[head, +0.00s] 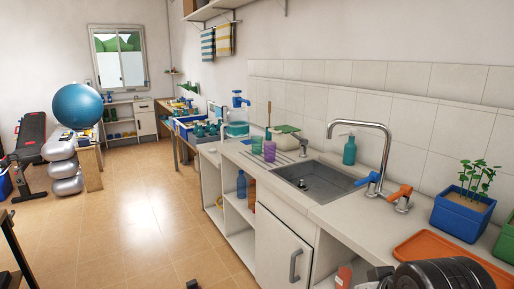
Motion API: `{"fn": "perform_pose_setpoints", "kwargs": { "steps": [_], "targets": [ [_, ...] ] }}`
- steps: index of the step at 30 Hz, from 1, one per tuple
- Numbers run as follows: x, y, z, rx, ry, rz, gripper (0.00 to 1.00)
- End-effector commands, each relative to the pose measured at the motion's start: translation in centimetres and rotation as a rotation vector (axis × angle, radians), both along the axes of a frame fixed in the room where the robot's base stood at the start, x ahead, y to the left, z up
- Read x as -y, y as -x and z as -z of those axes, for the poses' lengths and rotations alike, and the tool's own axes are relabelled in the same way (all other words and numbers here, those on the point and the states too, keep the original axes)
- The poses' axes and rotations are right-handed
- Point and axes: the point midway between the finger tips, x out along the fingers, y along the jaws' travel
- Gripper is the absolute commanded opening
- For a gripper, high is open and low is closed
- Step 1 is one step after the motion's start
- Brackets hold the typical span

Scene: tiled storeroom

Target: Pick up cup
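Two cups stand close together on the counter, left of the sink. One is a purple cup (269,151) and the other is a green cup (257,145), just behind and to its left. Both look upright, and both are small at this distance. I cannot make out a gripper with fingertips in the head view. A dark, ribbed rounded shape at the bottom right corner may be part of my arm. Nothing is seen touching the cups.
The sink (318,180) has a tall faucet (388,150) on its right. A teal soap bottle (349,150) stands behind it. An orange tray (450,252) and a blue planter (463,212) are at the right. The tiled floor (140,225) is open on the left.

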Motion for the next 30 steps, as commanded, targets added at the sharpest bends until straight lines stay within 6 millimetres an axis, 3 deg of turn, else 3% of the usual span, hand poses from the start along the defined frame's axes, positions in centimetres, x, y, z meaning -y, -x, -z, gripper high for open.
{"fn": "perform_pose_setpoints", "kwargs": {
  "steps": [12,20,30],
  "targets": [
    [0.00,0.00,0.00,0.000,0.000,0.000,0.40],
    [0.00,0.00,0.00,0.000,0.000,0.000,0.73],
    [0.00,0.00,0.00,0.000,0.000,0.000,0.74]
  ]
}}
